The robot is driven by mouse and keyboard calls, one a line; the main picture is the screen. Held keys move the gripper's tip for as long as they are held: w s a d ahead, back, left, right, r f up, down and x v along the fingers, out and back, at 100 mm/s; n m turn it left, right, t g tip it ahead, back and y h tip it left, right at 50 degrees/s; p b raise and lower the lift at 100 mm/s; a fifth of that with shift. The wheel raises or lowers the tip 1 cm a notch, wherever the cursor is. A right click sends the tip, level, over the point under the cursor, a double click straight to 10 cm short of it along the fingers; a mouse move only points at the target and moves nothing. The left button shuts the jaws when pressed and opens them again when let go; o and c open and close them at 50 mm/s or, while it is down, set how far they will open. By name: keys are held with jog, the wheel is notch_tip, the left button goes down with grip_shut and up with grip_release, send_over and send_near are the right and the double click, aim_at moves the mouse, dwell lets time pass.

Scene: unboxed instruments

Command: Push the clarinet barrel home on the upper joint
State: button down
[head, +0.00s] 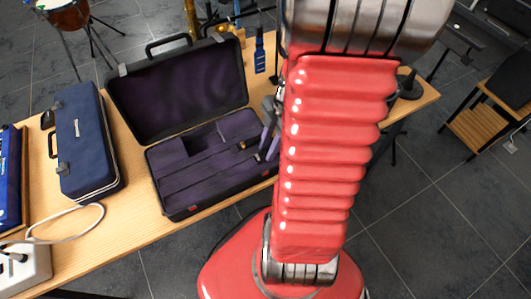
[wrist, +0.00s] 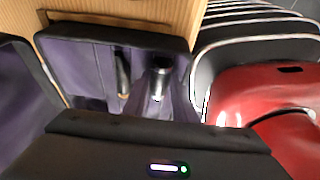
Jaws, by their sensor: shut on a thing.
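The open clarinet case (head: 180,213) has a purple lining and lies on the table. A short dark piece with a tan end, seemingly the upper joint (head: 240,146), shows in its tray; it also shows in the wrist view (wrist: 122,72), dark with a tan lower end. Beside it on the right is a dark cylinder with a pale, shiny rim, seemingly the clarinet barrel (wrist: 159,64). My gripper (head: 267,148) is at the case's right end, partly hidden by my red arm. It is shut on the barrel, which looks apart from the upper joint. The fingertips are hard to make out.
The case's raised lid (head: 180,88) stands behind the tray. A closed blue case (head: 87,145) lies to the left on the wooden table (head: 135,215), near a white power strip (head: 28,262) with a cable.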

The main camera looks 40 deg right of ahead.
aim_at(265, 151)
jog(key=shift+r, duration=0.85)
dwell(1.1)
jog(key=shift+r, duration=0.35)
jog(key=shift+r, duration=0.35)
jog(key=shift+r, duration=0.35)
jog(key=shift+r, duration=0.35)
jog(key=shift+r, duration=0.55)
jog(key=shift+w, duration=0.1)
